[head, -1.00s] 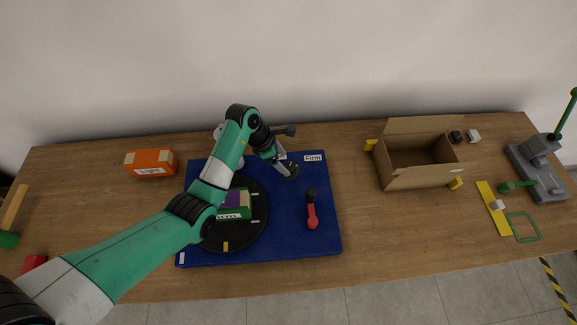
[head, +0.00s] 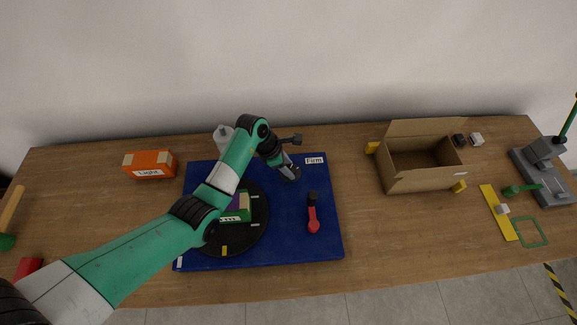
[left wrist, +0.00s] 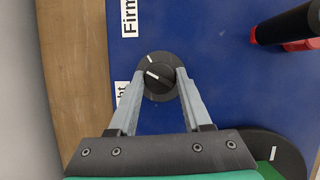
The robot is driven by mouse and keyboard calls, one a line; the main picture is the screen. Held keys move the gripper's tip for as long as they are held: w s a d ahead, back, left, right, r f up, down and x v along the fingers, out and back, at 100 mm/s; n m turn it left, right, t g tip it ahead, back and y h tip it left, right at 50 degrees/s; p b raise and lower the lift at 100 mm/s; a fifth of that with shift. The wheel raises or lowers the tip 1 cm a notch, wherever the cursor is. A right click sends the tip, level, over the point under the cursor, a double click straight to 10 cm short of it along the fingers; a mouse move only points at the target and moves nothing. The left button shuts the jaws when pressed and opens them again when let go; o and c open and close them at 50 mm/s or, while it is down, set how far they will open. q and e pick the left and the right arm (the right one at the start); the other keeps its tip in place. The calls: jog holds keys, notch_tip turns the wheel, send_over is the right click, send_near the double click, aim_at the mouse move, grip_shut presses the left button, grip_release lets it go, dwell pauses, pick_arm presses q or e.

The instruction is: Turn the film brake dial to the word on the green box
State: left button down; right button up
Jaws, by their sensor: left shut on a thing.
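A black film brake dial (left wrist: 160,76) sits on the blue board (head: 286,240). In the left wrist view, my left gripper's (left wrist: 161,84) two grey fingers close on its knob from both sides. White marks show on the dial. A "Firm" label (left wrist: 129,17) is on the board; a second label (left wrist: 122,95), ending in "ht", is partly hidden by a finger. In the head view my left gripper (head: 290,174) is at the dial, near the "Firm" label (head: 314,160). The green box (head: 238,212) lies on the black turntable, partly covered by my arm; its word is not readable.
A red lever with black end (head: 312,212) stands right of the turntable (head: 258,236). An orange box marked "Light" (head: 150,165) is left of the board. An open cardboard box (head: 425,180) and a grey device (head: 540,170) stand right. Clear table lies between board and carton.

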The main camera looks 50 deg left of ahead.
pick_arm(q)
jog(key=shift+m, duration=0.3)
jog(key=shift+w+m+h, duration=0.1)
jog(key=shift+m+h, duration=0.2)
jog(key=shift+m, duration=0.2)
jog(key=shift+m+g, duration=0.3)
jog(key=shift+m, duration=0.3)
jog(key=shift+a+m+g+h+b, duration=0.1)
jog(key=shift+m+g+h+b, duration=0.4)
jog(key=shift+m+b, duration=0.9)
jog(key=shift+m, duration=0.3)
jog(key=shift+c, duration=1.7)
grip_release()
